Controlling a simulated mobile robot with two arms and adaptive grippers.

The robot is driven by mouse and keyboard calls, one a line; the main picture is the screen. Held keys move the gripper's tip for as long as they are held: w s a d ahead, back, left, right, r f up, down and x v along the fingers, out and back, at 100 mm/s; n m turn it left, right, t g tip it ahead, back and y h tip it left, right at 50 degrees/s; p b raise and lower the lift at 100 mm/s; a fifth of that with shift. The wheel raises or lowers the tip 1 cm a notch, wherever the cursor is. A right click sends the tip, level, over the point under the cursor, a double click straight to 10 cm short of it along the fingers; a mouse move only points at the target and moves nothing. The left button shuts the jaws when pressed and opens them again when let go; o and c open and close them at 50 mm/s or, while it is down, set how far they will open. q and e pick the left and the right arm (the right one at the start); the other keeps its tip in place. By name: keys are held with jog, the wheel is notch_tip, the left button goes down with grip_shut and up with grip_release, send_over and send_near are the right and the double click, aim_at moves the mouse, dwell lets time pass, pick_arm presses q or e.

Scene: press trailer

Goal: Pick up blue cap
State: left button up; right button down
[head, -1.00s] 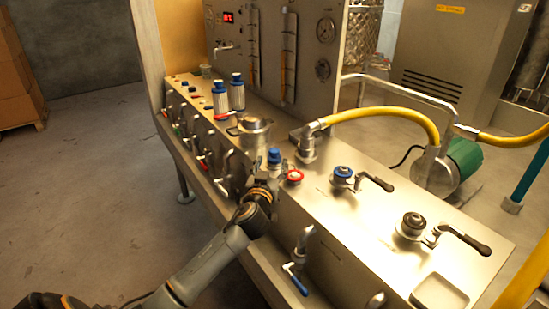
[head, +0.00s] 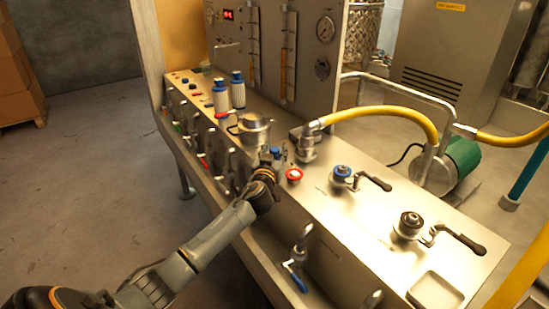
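A small blue cap (head: 275,151) shows on the metal bench top, just left of a red knob. My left gripper (head: 271,159) is at the cap and partly covers it. The fingers are small and dark here, so I cannot tell if they are closed on the cap or only around it. My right gripper is not in view. Two other blue caps top the ribbed filter cartridges (head: 238,92) farther back.
A red knob (head: 294,175) sits close right of my gripper. A lidded metal pot (head: 254,129) stands just behind it, and a hose fitting (head: 307,145) to the right. A blue valve (head: 343,172) and a black-topped valve (head: 410,222) stand farther right.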

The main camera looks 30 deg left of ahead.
pick_arm(q)
grip_shut()
jog(key=shift+r, duration=0.15)
